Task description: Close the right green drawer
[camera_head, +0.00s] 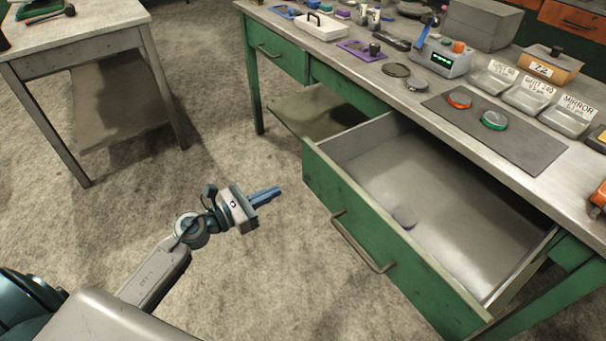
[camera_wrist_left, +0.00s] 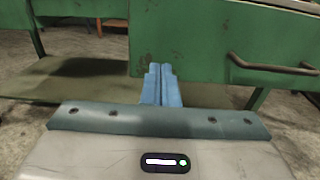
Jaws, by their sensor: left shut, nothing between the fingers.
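In the left wrist view the drawer front (camera_wrist_left: 215,40) fills the upper right, with the handle (camera_wrist_left: 272,66) at the right. My left gripper (camera_head: 266,194) is shut and empty, with blue fingers, to the left of the drawer front and apart from it in the head view. In the wrist view the fingertips (camera_wrist_left: 160,68) overlap the drawer front's lower left corner; contact cannot be told. My right gripper is not in view.
The workbench (camera_head: 415,97) bears several trays, a grey mat (camera_head: 524,148) and a small device (camera_head: 441,58). A shut left drawer (camera_head: 272,48) and a lower shelf (camera_head: 318,110) show beside the open drawer. A side table (camera_head: 70,37) stands at upper left. The floor between is clear.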

